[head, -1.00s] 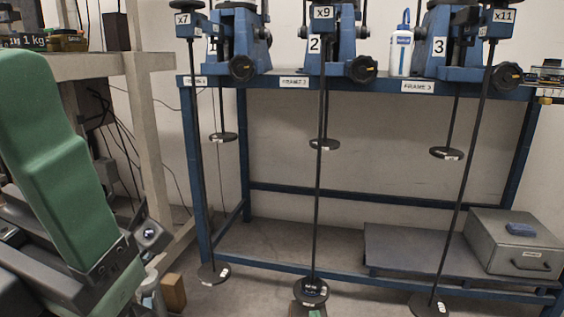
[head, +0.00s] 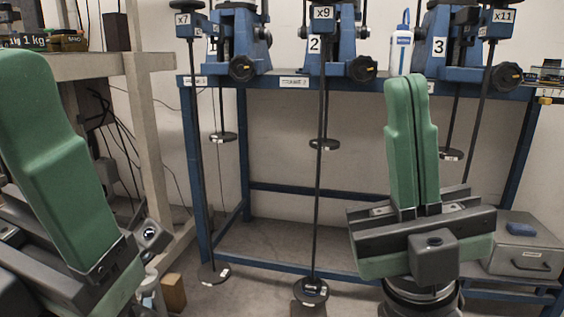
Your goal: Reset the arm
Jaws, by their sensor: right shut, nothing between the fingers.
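My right gripper (head: 408,80) stands upright at the right of the head view, in front of the blue stand. Its two green fingers are pressed together with nothing between them. My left gripper (head: 40,150) fills the left edge. Only one broad green finger shows clearly, so its opening cannot be judged. Three blue lever frames stand on the bench, with tags x7 (head: 183,19), x9 (head: 323,13) and x11 (head: 502,16). Long rods hang from them. Round plates end the left rod (head: 213,273) and middle rod (head: 311,291). The right rod's lower end is hidden behind my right gripper.
The blue bench (head: 290,270) spans the middle, with a white bottle (head: 401,50) on top. A grey case (head: 522,252) sits on its lower right shelf, partly covered by my gripper. A beige table (head: 90,66) stands at left. A wooden block (head: 173,292) is on the floor.

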